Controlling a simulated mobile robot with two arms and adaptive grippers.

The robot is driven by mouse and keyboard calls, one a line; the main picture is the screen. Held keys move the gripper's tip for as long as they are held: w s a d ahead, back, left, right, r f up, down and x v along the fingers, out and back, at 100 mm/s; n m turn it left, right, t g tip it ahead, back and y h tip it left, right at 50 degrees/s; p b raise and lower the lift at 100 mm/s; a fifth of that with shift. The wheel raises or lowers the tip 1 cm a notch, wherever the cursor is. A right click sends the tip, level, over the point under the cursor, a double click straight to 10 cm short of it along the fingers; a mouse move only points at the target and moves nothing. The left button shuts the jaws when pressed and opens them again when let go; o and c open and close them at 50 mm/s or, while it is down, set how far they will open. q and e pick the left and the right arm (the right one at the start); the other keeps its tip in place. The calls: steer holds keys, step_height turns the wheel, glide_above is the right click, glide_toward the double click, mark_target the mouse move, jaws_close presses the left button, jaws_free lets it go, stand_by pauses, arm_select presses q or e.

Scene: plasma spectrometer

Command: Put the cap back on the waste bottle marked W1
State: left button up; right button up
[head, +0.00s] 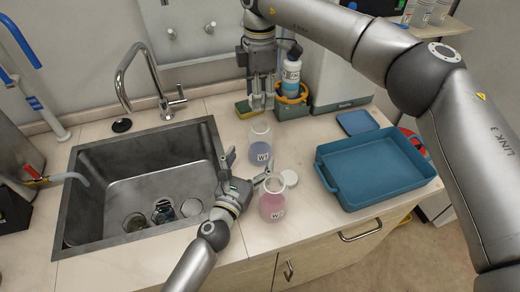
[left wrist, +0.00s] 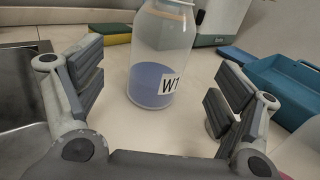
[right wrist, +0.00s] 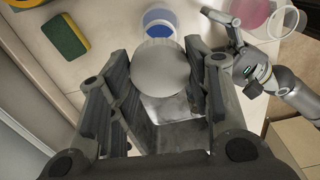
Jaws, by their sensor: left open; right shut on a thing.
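The waste bottle W1 (head: 259,150) stands upright and uncapped on the counter right of the sink, with blue liquid inside. In the left wrist view the W1 bottle (left wrist: 155,80) stands beyond and between my left fingers, its top cut off by the frame. My left gripper (head: 249,165) is open and empty, low on the near side of the bottle. My right gripper (head: 261,104) is above and behind the bottle, shut on a round white cap (right wrist: 160,70). In the right wrist view the cap partly covers the bottle below; their gap is hard to judge.
A second bottle with pink liquid (head: 271,205) stands near the counter's front, with a white round lid (head: 289,178) beside it. The sink (head: 90,215) is at left, a blue tray (head: 348,196) at right. A sponge (right wrist: 65,34) and a wash bottle (head: 291,76) are behind.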

mark_target(256, 150)
steer(key=shift+w, duration=0.1)
arm_select(q)
steer(key=shift+w, duration=0.1)
steer(key=shift+w+d, duration=0.25)
steer(key=shift+w, duration=0.3)
steer(key=x, duration=0.5)
steer(key=shift+w+d, duration=0.25)
steer(key=shift+w, duration=0.3)
steer(key=shift+c, duration=0.5)
steer(key=c, duration=1.5)
steer(key=shift+o, duration=0.2)
arm_select(e)
steer(key=shift+f, duration=2.5)
